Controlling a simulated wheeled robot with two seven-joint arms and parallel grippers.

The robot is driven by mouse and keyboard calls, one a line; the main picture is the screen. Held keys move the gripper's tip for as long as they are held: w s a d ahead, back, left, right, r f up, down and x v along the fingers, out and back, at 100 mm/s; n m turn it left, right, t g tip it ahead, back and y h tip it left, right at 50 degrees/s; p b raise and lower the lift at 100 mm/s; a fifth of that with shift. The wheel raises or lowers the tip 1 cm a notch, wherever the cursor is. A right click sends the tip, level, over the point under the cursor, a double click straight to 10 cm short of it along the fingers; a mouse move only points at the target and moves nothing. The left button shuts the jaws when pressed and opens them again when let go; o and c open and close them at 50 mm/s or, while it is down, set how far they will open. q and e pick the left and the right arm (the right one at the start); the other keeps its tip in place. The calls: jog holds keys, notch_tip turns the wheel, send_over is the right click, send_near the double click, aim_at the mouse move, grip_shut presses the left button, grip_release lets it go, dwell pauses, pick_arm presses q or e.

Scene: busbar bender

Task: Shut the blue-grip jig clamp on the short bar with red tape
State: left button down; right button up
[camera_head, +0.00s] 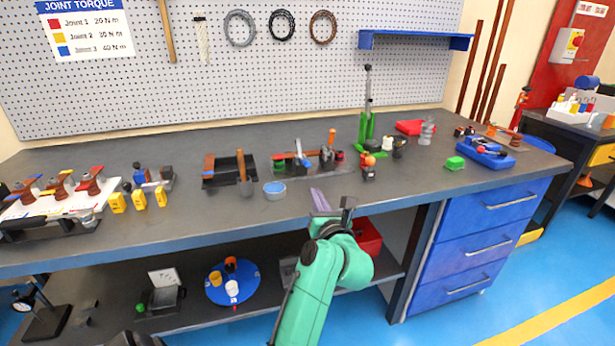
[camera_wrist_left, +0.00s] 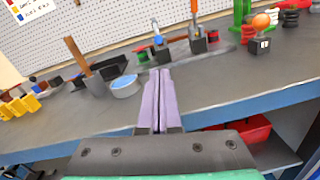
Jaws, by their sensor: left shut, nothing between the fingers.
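The jig (camera_head: 308,168) is a grey plate with dark blocks at mid-bench; it also shows in the left wrist view (camera_wrist_left: 176,58). A clamp with a blue grip (camera_wrist_left: 157,39) stands on its left part, its handle looking raised. A clamp with an orange grip (camera_head: 332,136) stands to its right and also shows in the left wrist view (camera_wrist_left: 194,7). I cannot clearly make out the short bar or its red tape. My left gripper (camera_head: 320,198), with purple fingers, is shut and empty over the bench's front edge, short of the jig.
A blue-grey round tin (camera_head: 275,189) and an upright brown-handled tool (camera_head: 243,176) stand left of the jig. An orange-knobbed block (camera_head: 369,168) and a green-based stand (camera_head: 367,130) stand to the right. The bench front before the jig is clear.

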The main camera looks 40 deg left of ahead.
pick_arm(q)
jog(key=p+x, duration=0.1)
jog(key=x, duration=0.9)
jog(key=shift+r, duration=0.1)
